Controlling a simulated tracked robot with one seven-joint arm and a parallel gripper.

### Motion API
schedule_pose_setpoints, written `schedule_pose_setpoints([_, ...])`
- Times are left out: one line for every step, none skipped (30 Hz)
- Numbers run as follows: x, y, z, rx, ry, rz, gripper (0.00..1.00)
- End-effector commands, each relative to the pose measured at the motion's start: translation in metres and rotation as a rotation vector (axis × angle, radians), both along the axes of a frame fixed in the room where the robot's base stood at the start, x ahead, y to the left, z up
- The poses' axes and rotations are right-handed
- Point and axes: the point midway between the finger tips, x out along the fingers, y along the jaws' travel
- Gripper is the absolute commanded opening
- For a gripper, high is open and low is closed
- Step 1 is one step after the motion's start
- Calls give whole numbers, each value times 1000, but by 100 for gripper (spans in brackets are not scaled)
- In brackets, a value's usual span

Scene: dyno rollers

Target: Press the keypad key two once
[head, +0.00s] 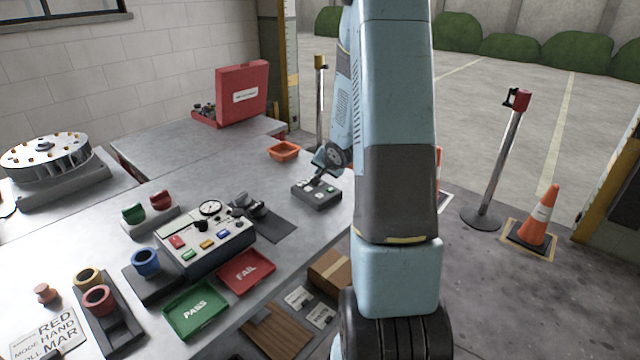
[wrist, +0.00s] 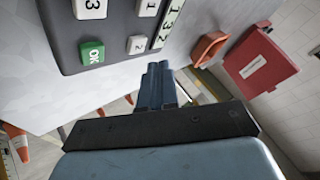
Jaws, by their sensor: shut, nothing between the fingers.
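The keypad (head: 316,196) is a dark grey box on the grey bench, near its right edge. In the wrist view the keypad (wrist: 115,26) shows white keys marked 3, 1 and 2, and a green OK key (wrist: 92,52). Key two (wrist: 137,45) is a small white key beside the OK key. A strip (wrist: 166,24) reading 132 runs along the keypad's edge. My gripper (wrist: 158,68) is shut and empty, its tips close to key two; I cannot tell whether they touch. In the head view my gripper (head: 318,176) is over the keypad, partly hidden by my arm.
An orange tray (head: 284,151) and an open red case (head: 241,84) lie behind the keypad. A control box (head: 206,238) with coloured buttons, a green PASS tray (head: 195,308) and a red FAIL tray (head: 246,272) are to its left. Posts and a cone (head: 540,218) stand right.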

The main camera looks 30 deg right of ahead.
Motion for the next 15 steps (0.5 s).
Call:
schedule_pose_setpoints([0,0,6,-1,-3,-1,0])
schedule_pose_setpoints([0,0,8,-1,-3,1,0])
schedule_pose_setpoints([0,0,11,-1,-2,0,0])
schedule_pose_setpoints([0,-1,13,-2,-3,0,0])
schedule_pose_setpoints([0,-1,16,-2,-3,0,0])
schedule_pose_setpoints([0,-1,19,-2,-3,0,0])
schedule_pose_setpoints([0,0,22,-1,-3,0,0])
schedule_pose_setpoints([0,0,24,-1,-3,1,0])
schedule_pose_setpoints([0,-1,27,-1,-3,-1,0])
schedule_pose_setpoints([0,-1,30,-1,-3,-1,0])
schedule_pose_setpoints([0,0,32,0,-3,0,0])
schedule_pose_setpoints([0,0,34,-1,-3,1,0])
schedule_pose_setpoints([0,0,36,-1,-3,1,0])
schedule_pose_setpoints([0,0,38,-1,-2,0,0])
schedule_pose_setpoints([0,0,39,-2,-1,0,0])
